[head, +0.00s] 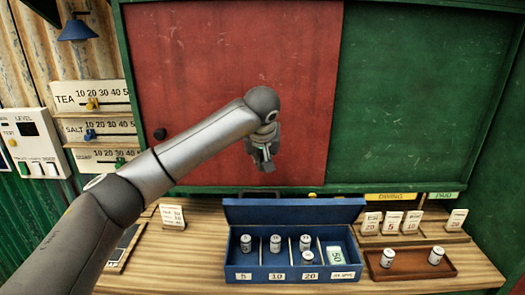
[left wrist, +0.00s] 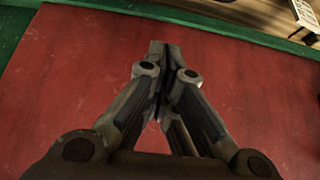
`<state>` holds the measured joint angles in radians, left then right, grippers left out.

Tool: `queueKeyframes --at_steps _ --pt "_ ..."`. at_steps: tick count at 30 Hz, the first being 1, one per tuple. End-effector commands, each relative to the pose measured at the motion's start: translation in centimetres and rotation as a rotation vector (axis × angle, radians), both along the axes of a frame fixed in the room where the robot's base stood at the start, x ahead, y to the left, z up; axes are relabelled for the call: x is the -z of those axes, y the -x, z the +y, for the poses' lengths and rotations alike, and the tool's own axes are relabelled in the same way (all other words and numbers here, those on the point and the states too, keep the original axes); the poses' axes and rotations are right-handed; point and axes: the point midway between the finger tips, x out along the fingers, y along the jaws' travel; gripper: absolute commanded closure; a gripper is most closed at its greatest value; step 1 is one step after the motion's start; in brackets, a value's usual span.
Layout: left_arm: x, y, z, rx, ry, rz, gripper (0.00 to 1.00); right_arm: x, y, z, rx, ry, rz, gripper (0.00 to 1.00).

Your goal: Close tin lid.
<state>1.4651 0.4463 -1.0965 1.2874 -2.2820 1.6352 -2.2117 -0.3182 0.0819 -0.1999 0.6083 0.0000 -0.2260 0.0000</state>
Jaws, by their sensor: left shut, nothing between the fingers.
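The blue tin (head: 300,268) stands on the wooden counter with its lid (head: 292,211) raised at the back, so the tin is open. Inside are several small white cylinders in compartments marked 5, 10 and 20, and a pale green tag (head: 335,256) in the right compartment. My left gripper (head: 264,166) hangs in front of the red panel, above and behind the tin and apart from the lid. In the left wrist view the left gripper (left wrist: 160,48) is shut and empty against the red panel. My right gripper is in neither view.
A brown tray (head: 410,275) with two white cylinders is right of the tin. Several number cards (head: 392,222) stand behind it. The red panel (head: 220,90) and green panel (head: 420,90) rise behind the counter (head: 190,262). A small card (head: 172,216) stands left of the tin.

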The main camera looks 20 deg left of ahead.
Motion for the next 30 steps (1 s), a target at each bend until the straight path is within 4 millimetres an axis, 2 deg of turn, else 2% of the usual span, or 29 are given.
queueKeyframes --at_steps 3,6,10,13,21,30 --pt "2.2 -1.3 0.3 -0.001 0.001 0.006 1.0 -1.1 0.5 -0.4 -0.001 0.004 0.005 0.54" --pt "4.1 -2.4 0.7 -0.002 0.003 0.005 1.0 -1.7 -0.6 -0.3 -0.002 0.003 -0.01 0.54" --pt "4.1 -0.9 0.2 0.003 0.001 0.001 1.0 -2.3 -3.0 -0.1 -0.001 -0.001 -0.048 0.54" --pt "4.3 0.0 -0.1 0.003 0.002 0.002 1.0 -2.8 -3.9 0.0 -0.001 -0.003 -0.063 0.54" --pt "4.7 1.3 -0.4 0.001 0.002 0.0 1.0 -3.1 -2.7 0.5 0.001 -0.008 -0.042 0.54" --pt "4.7 1.4 -0.4 0.0 0.002 -0.001 1.0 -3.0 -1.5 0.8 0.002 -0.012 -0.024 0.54"
